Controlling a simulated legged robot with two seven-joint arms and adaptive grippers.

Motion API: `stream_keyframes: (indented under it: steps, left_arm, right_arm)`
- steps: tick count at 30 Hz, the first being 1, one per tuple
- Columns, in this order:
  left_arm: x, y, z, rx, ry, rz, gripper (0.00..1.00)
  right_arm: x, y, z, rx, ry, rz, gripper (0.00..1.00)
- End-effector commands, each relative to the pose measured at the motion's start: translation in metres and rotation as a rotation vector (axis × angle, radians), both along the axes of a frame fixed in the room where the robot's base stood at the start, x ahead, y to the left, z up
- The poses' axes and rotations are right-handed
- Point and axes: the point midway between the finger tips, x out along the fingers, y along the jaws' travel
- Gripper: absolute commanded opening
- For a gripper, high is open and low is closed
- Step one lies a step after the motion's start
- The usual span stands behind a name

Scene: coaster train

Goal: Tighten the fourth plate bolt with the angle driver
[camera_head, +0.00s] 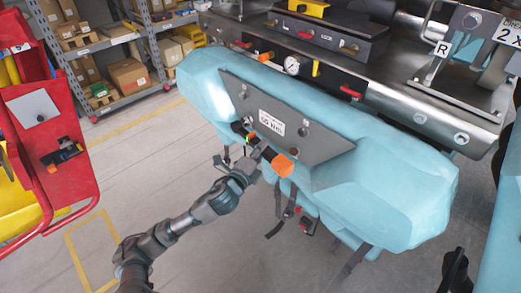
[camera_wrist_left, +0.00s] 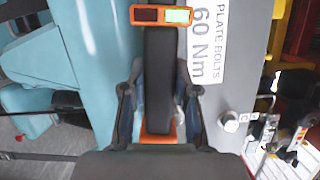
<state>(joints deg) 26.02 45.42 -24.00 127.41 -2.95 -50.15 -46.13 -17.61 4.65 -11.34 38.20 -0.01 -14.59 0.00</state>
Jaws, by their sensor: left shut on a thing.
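The angle driver (camera_wrist_left: 159,85) has a dark body with orange ends. My left gripper (camera_head: 256,154) is shut on it in front of the grey plate (camera_head: 318,148) on the teal car nose. The driver's orange end (camera_head: 283,165) sticks out to the right of the gripper in the head view. In the left wrist view, the driver's orange display end (camera_wrist_left: 161,15) shows a dark red and a lit green field. A plate bolt (camera_wrist_left: 230,122) shows beside the driver; in the head view, others sit at the plate's upper left (camera_head: 243,92) and right (camera_head: 302,123). The driver's contact with a bolt is hidden.
The teal car nose (camera_head: 390,185) fills the middle. A torque label (camera_head: 271,123) is on the plate. A red cart (camera_head: 40,140) stands at the left, shelves (camera_head: 125,50) behind. Straps (camera_head: 287,210) hang below. A dark shape at lower right is unclear. Floor at lower left is clear.

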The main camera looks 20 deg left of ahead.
Motion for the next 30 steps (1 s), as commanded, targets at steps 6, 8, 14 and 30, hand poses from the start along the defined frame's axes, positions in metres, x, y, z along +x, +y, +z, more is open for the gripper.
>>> stream_keyframes:
  steps: [6,8,14,30]
  left_arm:
    - [0.0019,-0.0006,0.0044,0.002,-0.01,0.0,0.0]
    - [0.0025,-0.0008,0.0043,0.002,-0.01,0.0,0.0]
    - [0.0043,-0.0015,0.0044,0.002,-0.01,0.0,0.0]
    - [0.008,-0.0032,0.0046,0.002,-0.01,0.0,0.0]
  right_arm:
    - [0.0004,-0.0001,0.0013,0.0,-0.001,0.0,0.4]
    - [0.0005,-0.0001,0.0015,0.0,-0.001,0.0,0.4]
    - [0.0007,0.0,0.0023,0.0,-0.001,0.0,0.4]
    - [0.0011,0.0,0.0036,0.0,-0.002,0.0,0.4]
